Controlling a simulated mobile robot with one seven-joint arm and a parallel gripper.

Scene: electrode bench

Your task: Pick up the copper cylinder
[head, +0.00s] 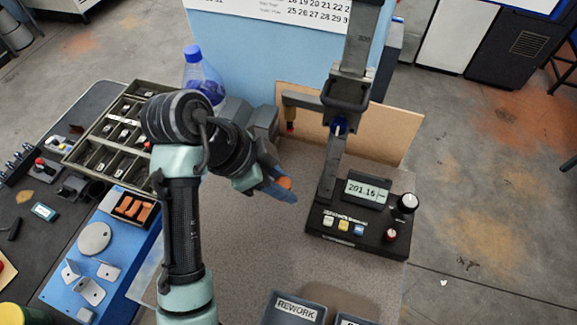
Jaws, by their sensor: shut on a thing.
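My gripper (276,190) is in the middle of the view, above the grey bench mat and left of the black instrument. It is shut on a copper cylinder (285,183), whose orange end shows at the fingertips. The fingers hide the rest of it. Several more copper-orange pieces (133,207) lie in a small dark tray on the blue board at the left.
A black instrument with a display (367,191) and a tall grey column (331,170) stands right of my gripper. A sorting tray (77,152) and a blue-capped bottle (199,75) are at the left and back. A bin labelled REWORK (295,308) is at the front. The mat (265,245) between is clear.

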